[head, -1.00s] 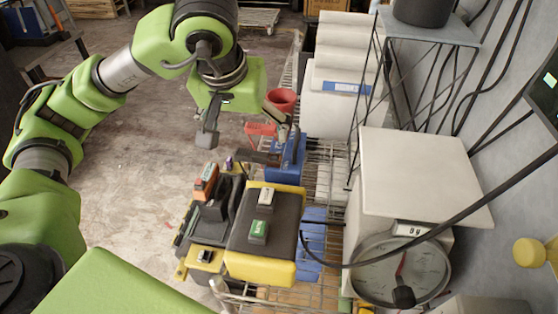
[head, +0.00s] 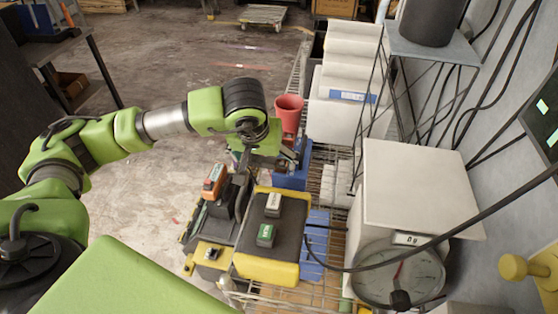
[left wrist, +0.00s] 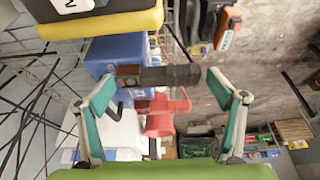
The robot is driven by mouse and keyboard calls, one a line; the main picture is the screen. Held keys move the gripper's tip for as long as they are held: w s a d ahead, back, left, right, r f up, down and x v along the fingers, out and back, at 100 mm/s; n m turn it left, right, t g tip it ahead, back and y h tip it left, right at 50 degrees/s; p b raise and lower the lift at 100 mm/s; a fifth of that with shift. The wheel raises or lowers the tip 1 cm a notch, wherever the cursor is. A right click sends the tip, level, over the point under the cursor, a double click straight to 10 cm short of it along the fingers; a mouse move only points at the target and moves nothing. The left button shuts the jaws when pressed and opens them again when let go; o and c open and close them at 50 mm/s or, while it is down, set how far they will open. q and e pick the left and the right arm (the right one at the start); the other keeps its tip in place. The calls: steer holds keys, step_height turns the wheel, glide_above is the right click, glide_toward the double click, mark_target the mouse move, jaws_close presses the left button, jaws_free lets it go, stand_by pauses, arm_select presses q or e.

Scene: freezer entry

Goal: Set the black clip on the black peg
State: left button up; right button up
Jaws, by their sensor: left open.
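A dark bar-like piece, which looks like the black clip (left wrist: 178,76), lies crosswise between my left gripper's fingertips in the left wrist view. It has a brownish part at one end. My left gripper (left wrist: 158,90) is open, with a teal-padded finger near each end of it; I cannot tell if either touches. In the head view my left gripper (head: 247,160) is low beside the blue box, and its wrist hides the clip. A dark knob, likely the black peg (head: 400,299), stands before the scale dial. My right gripper is out of view.
A red funnel-like piece (head: 288,108) stands by the blue box (head: 292,177). A yellow and black case (head: 265,268) carries two small labelled blocks. The scale (head: 410,185) and a yellow peg (head: 514,267) are at right. A black cable crosses before the scale.

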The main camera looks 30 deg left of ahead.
arm_select(q)
steer(key=c, duration=1)
steer(key=shift+r, duration=0.55)
steer(key=s+a+r+b, duration=0.1)
steer(key=s+a+r, duration=0.1)
steer(key=a+r, duration=0.2)
steer(key=s+a+r+b, duration=0.1)
steer(key=s+a+r, duration=0.1)
steer(key=a+r, duration=0.2)
steer(key=s+a+r+b, duration=0.1)
steer(key=s+a+r, duration=0.2)
steer(key=r, duration=0.5)
steer(key=shift+s+a, duration=0.1)
steer(key=shift+a, duration=0.35)
steer(key=shift+f, duration=0.15)
